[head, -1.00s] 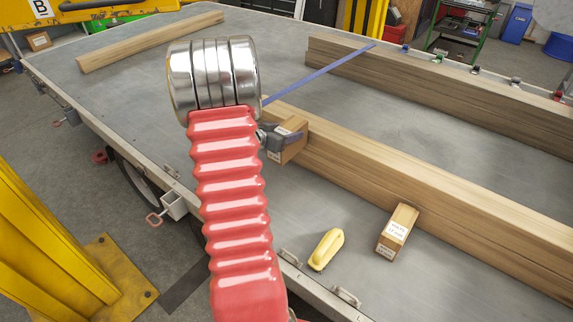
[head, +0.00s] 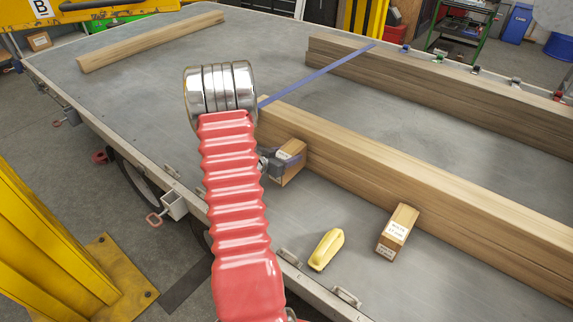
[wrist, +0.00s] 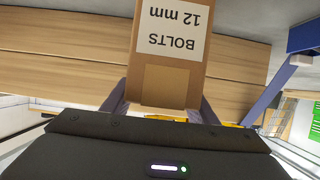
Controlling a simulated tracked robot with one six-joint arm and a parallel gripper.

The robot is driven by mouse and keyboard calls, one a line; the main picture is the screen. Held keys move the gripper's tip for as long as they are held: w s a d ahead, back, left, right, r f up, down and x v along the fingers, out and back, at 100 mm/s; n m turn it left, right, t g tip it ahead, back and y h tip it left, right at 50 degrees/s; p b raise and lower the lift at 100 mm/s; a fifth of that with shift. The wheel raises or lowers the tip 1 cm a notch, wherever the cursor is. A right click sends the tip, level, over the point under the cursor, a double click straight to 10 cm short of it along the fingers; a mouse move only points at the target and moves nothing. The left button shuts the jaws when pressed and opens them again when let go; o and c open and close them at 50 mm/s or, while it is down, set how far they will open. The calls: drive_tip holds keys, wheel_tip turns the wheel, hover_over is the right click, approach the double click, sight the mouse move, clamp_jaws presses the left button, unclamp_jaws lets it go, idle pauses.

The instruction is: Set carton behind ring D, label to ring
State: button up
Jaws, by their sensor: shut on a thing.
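My gripper (head: 280,163) is shut on a brown carton (head: 291,166), partly hidden by my red-sleeved arm, at the near side of the long timber. In the wrist view the carton (wrist: 168,85) sits between both fingers, its white label (wrist: 172,30) reading "BOLTS 12 mm" upside down. I cannot tell whether it touches the deck or the timber. Lashing rings (head: 290,257) and (head: 347,296) lie along the near deck edge. No letter D is readable, so I cannot tell which is ring D.
A blue strap (head: 318,75) crosses the deck. Bare deck lies right of the held carton.

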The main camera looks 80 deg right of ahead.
drive_tip(key=shift+r, duration=0.1)
drive_tip(key=shift+f, duration=1.85)
drive_tip(key=shift+f, duration=0.1)
drive_tip(key=o, duration=1.6)
drive_tip(key=shift+f, duration=0.1)
drive_tip(key=v, duration=1.2)
drive_tip(key=shift+r, duration=0.2)
